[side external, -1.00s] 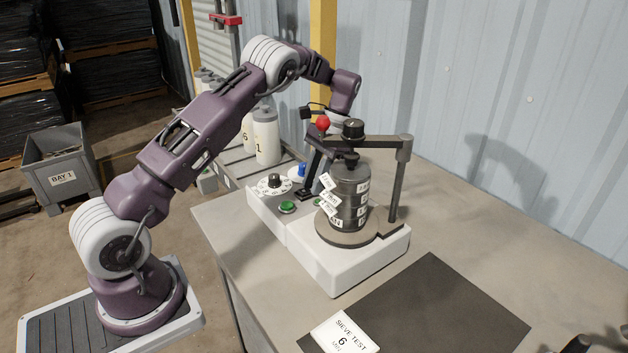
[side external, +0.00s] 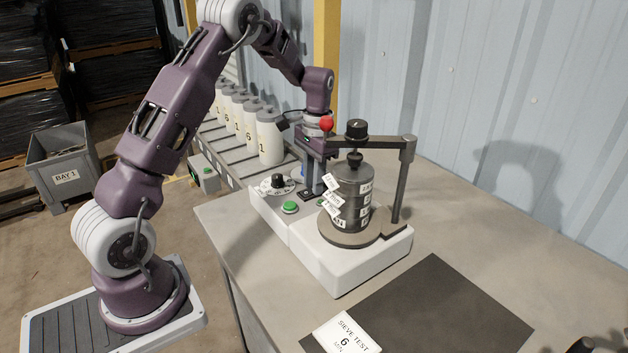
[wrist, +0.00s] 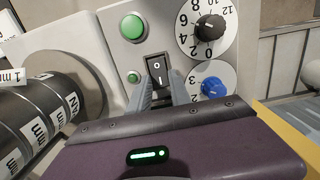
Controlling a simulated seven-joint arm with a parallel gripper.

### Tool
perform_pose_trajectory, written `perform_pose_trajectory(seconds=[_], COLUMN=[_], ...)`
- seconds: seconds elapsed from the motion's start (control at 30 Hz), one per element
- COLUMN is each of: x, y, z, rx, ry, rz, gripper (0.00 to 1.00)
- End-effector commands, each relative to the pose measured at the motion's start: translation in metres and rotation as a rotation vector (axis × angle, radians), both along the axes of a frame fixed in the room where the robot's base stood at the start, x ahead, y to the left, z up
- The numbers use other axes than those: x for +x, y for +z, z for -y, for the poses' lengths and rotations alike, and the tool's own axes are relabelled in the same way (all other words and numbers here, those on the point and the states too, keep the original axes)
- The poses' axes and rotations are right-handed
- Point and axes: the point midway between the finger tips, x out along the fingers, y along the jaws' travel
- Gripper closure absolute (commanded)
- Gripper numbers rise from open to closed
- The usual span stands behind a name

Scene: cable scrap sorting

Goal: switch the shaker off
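The shaker (side external: 345,262) is a white machine on the bench, carrying a stack of metal sieves (side external: 350,195) with paper tags. Its black rocker switch, marked O and I, is in the wrist view (wrist: 157,70); I cannot tell which side is pressed. My gripper (side external: 308,192) points down at the control panel from behind it. In the wrist view my gripper (wrist: 161,88) has its two grey fingers apart, one at each side of the switch's lower part, with nothing held. Whether they touch the switch cannot be told.
Beside the switch are a large green button (wrist: 132,27), a small green lamp (wrist: 133,76), a black dial knob (wrist: 209,27) and a blue knob (wrist: 213,87). The clamp arm (side external: 385,143) and post stand over the sieves. White bottles (side external: 270,138) line the left rack.

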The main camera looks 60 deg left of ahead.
Motion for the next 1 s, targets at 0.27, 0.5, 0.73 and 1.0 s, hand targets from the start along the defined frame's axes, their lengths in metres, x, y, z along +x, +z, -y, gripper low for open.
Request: perform_pose_trajectory(seconds=[0.27,0.5,0.73,1.0], x=[0.0,0.003,0.005,0.005], y=[0.0,0.031,0.068,0.071], z=[0.0,-0.001,0.0,0.0], rx=[0.0,0.002,0.001,0.0], ry=[0.0,0.001,0.001,0.001], rz=[0.0,0.005,0.002,0.0], gripper=[0.67,0.67,0.67,0.67])
